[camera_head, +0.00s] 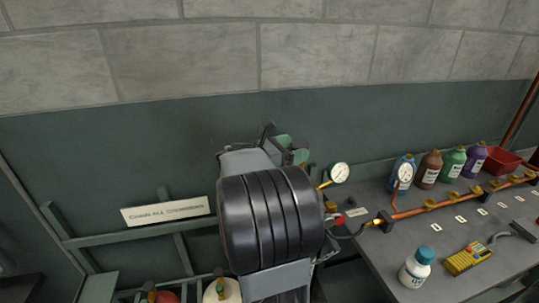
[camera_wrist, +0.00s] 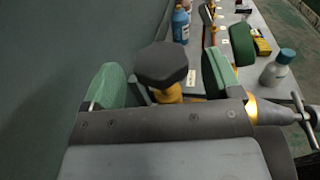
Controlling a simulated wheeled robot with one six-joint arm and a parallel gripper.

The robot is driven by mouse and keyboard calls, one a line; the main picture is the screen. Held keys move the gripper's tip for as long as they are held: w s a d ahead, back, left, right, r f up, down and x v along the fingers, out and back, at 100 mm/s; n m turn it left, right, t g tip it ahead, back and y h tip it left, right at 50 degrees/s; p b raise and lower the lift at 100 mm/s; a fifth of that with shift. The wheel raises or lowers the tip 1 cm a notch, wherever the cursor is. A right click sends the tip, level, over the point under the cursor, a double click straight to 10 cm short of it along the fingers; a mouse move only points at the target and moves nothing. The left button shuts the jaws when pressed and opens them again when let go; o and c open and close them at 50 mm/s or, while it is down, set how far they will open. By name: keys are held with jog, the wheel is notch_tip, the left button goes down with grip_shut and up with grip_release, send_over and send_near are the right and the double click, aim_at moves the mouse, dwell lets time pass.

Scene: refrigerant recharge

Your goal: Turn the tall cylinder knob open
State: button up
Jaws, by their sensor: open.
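In the wrist view a dark, many-sided knob (camera_wrist: 160,65) sits on a brass valve stem (camera_wrist: 168,94). My gripper (camera_wrist: 163,76) is open, with one green finger pad to the left of the knob and one to the right. Gaps show on both sides, wider on the right, so neither pad appears to touch it. In the head view my gripper (camera_head: 291,148) shows only in part behind my black arm link. The tall cylinder's body is hidden there, and I cannot clearly make out its knob.
A pressure gauge (camera_head: 340,173) stands just right of my gripper. The grey bench (camera_head: 430,223) holds a copper pipe (camera_head: 440,205), several bottles, a white bottle (camera_head: 416,268) and a yellow meter (camera_head: 468,259). A cream cylinder (camera_head: 223,291) and a red cylinder (camera_head: 166,297) stand at the bottom left.

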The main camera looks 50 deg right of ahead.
jog(key=b+v, duration=0.1)
jog(key=v, duration=1.1)
